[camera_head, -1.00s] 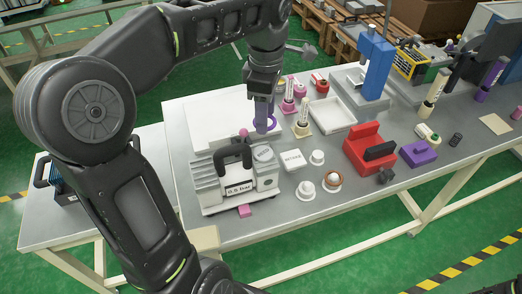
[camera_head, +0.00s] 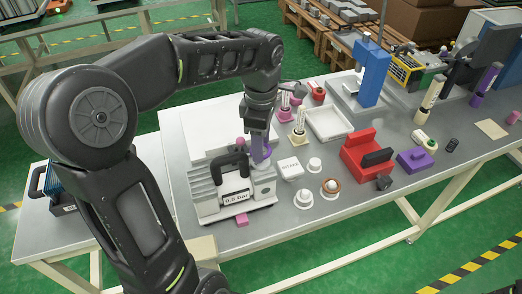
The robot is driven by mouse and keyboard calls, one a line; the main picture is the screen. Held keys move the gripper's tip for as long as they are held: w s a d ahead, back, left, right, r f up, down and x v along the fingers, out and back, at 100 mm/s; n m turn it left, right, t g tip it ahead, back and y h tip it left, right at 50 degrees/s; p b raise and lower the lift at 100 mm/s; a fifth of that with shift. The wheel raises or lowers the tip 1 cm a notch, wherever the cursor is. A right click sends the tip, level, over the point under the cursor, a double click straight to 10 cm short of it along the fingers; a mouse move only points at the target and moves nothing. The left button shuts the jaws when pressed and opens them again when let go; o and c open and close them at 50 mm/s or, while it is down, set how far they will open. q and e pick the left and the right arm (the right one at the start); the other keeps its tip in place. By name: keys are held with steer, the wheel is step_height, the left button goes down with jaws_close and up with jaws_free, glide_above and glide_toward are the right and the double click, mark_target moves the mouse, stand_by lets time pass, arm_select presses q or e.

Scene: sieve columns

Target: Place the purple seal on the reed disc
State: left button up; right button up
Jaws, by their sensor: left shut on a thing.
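My left gripper (camera_head: 260,153) comes down from the arm above and is shut on the purple seal (camera_head: 266,153), a ring partly hidden by the fingers. It is at the right end of the grey-white press-like device (camera_head: 205,187) with a black handle and a "0.5 bar" display. I cannot tell whether the seal touches the device. The reed disc cannot be identified for certain; the gripper and seal cover part of the device's right top. My right gripper is not in view.
An "INTAKE" plate (camera_head: 290,167) lies just right of the device. Small white knobs (camera_head: 314,165) and a brown-ringed white part (camera_head: 331,187) stand nearby. A red block (camera_head: 362,155), purple block (camera_head: 414,161), white tray (camera_head: 329,122) and blue press (camera_head: 371,75) are farther right.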

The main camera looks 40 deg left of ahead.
arm_select(q)
step_height(320, 180, down, 3)
steer(key=shift+f, duration=0.1)
steer(key=shift+f, duration=0.1)
steer(key=o, duration=1.3)
